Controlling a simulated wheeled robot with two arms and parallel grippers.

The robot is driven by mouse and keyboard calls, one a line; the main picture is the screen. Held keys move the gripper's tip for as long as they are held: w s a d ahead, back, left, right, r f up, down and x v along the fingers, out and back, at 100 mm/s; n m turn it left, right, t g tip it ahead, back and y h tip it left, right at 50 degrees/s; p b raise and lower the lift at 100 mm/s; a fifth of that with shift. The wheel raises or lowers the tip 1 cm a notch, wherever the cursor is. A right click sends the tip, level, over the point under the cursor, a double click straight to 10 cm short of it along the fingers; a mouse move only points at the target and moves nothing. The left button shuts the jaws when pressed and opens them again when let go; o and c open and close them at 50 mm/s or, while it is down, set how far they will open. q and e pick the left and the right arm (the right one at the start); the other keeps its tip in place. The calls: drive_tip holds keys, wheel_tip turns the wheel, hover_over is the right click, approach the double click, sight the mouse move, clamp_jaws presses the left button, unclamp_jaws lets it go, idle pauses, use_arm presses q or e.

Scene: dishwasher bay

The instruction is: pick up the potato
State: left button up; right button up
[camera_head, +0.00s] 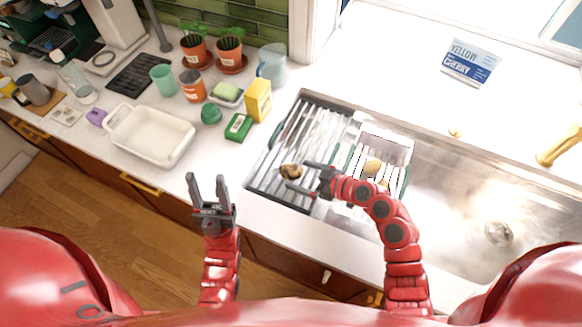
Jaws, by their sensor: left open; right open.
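A brown, roundish potato (291,171) lies on the ribbed metal drainer at the left part of the sink. My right gripper (296,178) is open beside it, its fingers pointing left and reaching toward the potato. Whether a finger touches it I cannot tell. Two more tan, potato-like lumps lie to the right, one (372,167) near the white rack and one lower, partly hidden by my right arm. My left gripper (207,186) is open and empty, fingers up, in front of the counter edge.
The sink basin (440,200) with a gold tap (560,147) lies right. A white tray (150,135) stands left on the counter. Potted plants stand at the back.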

sight(299, 174)
drive_tip(key=shift+p+x, duration=0.55)
drive_tip(key=shift+x, duration=1.05)
drive_tip(key=c, duration=1.4)
drive_tip(key=shift+r, duration=0.1)
